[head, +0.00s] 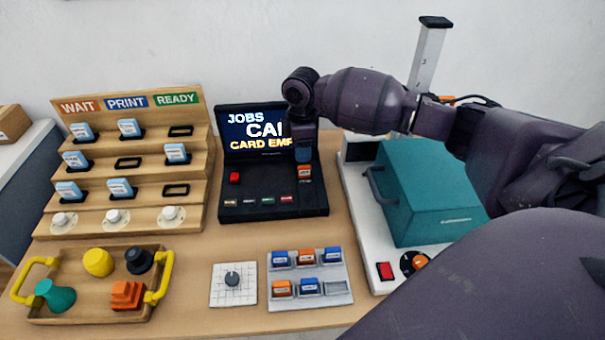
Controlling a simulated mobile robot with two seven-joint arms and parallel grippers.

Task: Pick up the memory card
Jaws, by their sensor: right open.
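A small orange memory card (304,172) with a pale label stands in the right side of the black console (270,205). More cards, some blue and some orange, stand in a grey holder (330,303) at the front; its front right slot is empty. My right gripper (303,153) points down just above and behind the orange card in the console, in front of the screen's right edge. It is open; whether it touches the card cannot be told. A blue patch shows at its tip. My left gripper is not in view.
The console screen (250,132) reads "JOBS" and "CARD EMP", partly covered by my arm. A stepped wooden rack (190,205) stands left, a wooden tray (95,318) with yellow handles in front of it. A teal-lidded machine (425,190) stands right. A white dial plate (220,298) lies front centre.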

